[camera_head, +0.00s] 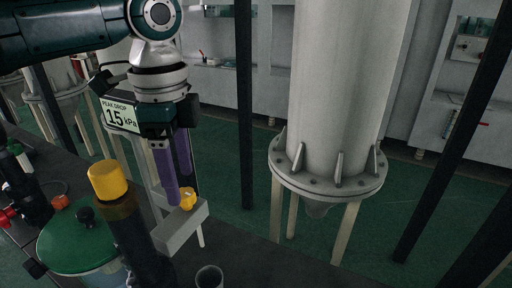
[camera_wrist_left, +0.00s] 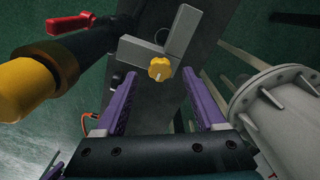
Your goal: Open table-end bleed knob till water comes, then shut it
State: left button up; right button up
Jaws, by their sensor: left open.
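The yellow bleed knob (camera_head: 187,199) sits on a grey block (camera_head: 182,228) at the end of the dark table. In the left wrist view the knob (camera_wrist_left: 160,69) shows a pale mark on its face, and the grey L-shaped block (camera_wrist_left: 150,50) is behind it. My left gripper (camera_head: 179,198) points down close to the knob, its purple fingers apart. In the left wrist view the gripper (camera_wrist_left: 160,88) is open and empty, with the knob lined up between the fingers, a little beyond their tips. I cannot tell whether they touch it. No water shows. My right gripper is not in view.
A dark pipe with a yellow cap (camera_head: 108,180) stands left of the block. A green-lidded vessel (camera_head: 70,245) and a small cup (camera_head: 209,277) are nearby. A display (camera_head: 119,115) reads peak drop 15 kPa. A large flanged column (camera_head: 330,170) stands to the right.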

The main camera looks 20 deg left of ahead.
aim_at(186, 200)
pick_arm(q)
jog(key=shift+f, duration=1.3)
jog(key=shift+d, duration=0.1)
grip_shut()
